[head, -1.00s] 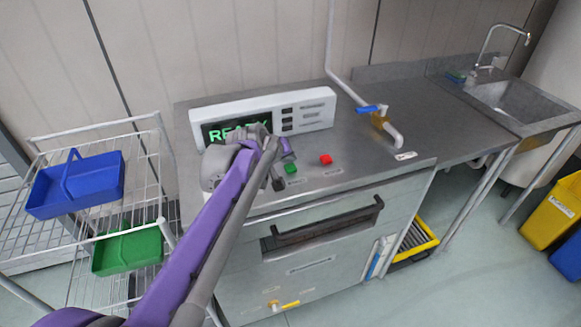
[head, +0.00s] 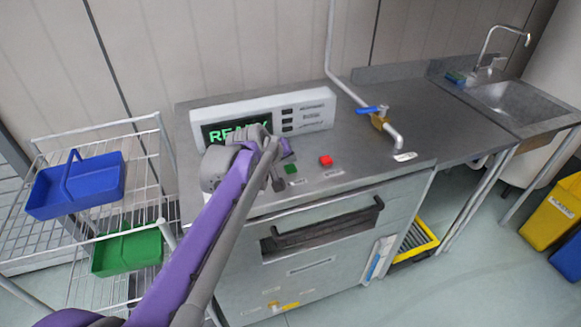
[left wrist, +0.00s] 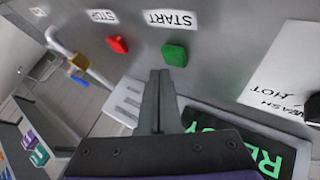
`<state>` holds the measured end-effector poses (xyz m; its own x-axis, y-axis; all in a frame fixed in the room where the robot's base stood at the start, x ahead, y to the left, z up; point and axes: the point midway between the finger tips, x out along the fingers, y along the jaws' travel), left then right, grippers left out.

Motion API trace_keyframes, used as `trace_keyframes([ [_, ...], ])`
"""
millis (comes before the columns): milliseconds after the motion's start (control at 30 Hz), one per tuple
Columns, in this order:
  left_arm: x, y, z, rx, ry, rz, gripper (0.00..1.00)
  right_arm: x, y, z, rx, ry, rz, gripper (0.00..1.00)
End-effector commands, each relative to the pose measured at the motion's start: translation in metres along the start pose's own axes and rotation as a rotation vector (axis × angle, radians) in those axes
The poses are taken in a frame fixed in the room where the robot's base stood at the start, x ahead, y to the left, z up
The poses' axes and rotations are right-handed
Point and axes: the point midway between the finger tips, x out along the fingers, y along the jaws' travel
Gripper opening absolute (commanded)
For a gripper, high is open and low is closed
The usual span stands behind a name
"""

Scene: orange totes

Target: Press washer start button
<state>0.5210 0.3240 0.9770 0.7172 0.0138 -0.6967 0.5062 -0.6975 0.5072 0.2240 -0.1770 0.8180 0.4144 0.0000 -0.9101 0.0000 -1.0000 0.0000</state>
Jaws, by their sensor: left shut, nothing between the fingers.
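The washer's green start button (head: 291,169) sits on the steel top, and in the left wrist view the green button (left wrist: 174,54) lies beside its START label (left wrist: 170,19). The red stop button (head: 326,160) is to its right in the head view; it also shows in the left wrist view (left wrist: 117,44). My left gripper (head: 278,186) is shut and empty, its tips close to the green button. In the left wrist view the fingertips (left wrist: 160,76) appear just short of the button; contact cannot be told. My right gripper is not in view.
A display panel (head: 316,108) reading READY stands behind the buttons, partly hidden by my left arm. A pipe with a blue-handled valve (head: 371,109) is to the right. A wire rack (head: 148,152) with blue (head: 100,190) and green (head: 140,250) baskets stands left.

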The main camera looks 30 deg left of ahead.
Motion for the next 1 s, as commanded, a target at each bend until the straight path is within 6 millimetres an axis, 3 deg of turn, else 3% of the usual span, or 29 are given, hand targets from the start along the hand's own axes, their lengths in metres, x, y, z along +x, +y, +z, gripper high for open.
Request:
trace_keyframes([
  [1000, 0.0061, -0.0044, 0.0045, 0.0, 0.0, 0.0, 0.0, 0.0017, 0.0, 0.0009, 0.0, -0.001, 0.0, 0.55],
])
